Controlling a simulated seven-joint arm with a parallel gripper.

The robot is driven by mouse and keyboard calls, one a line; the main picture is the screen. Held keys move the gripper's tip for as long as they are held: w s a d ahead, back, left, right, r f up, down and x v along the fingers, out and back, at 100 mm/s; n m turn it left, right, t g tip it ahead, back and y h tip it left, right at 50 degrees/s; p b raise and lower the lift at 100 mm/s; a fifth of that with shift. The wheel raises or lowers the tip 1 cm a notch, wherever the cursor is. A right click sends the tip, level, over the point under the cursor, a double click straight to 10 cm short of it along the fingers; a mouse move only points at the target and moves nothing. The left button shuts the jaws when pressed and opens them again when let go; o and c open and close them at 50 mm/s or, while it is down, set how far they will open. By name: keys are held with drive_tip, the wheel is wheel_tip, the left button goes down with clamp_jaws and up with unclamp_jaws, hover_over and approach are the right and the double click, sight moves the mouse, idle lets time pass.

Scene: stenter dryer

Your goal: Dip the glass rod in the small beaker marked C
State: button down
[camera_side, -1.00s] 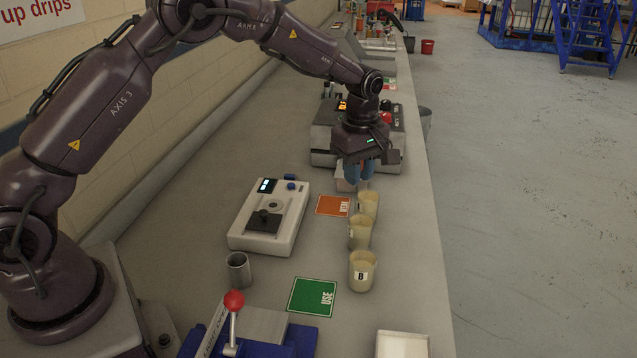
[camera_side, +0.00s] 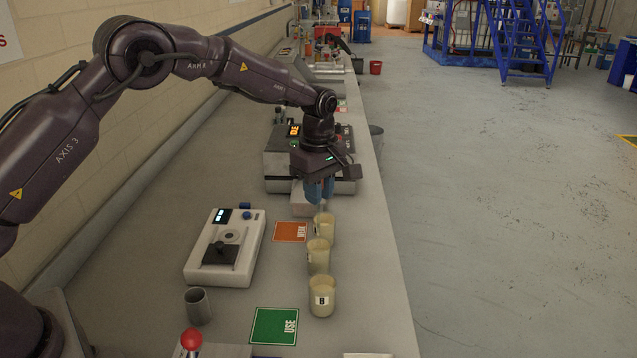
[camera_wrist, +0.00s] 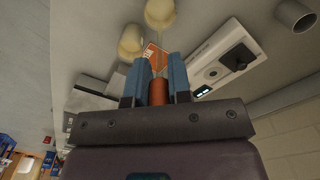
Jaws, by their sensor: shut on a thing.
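My gripper (camera_side: 320,192) is above the bench, just behind and above the farthest of three cream-filled beakers. Its blue fingers also show in the wrist view (camera_wrist: 158,80), shut on an orange-brown cylindrical piece (camera_wrist: 158,93), which seems to be the glass rod's grip. The clear rod itself is hard to make out. The beakers stand upright in a row: the nearest is marked B (camera_side: 322,299), then a middle one (camera_side: 318,259) and a far one (camera_side: 324,231). The middle and far labels are too small to read, so I cannot tell which is C.
An orange card (camera_side: 291,232) and a white instrument (camera_side: 225,250) lie left of the beakers. A green USE card (camera_side: 274,326), a grey cup (camera_side: 197,306) and a red-knobbed device (camera_side: 191,340) are nearer. A grey box with a display (camera_side: 290,165) stands behind. The bench edge is close on the right.

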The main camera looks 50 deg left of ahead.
sight(319, 229)
drive_tip(key=shift+f, duration=4.65)
drive_tip(key=shift+r, duration=4.05)
drive_tip(key=shift+r, duration=1.5)
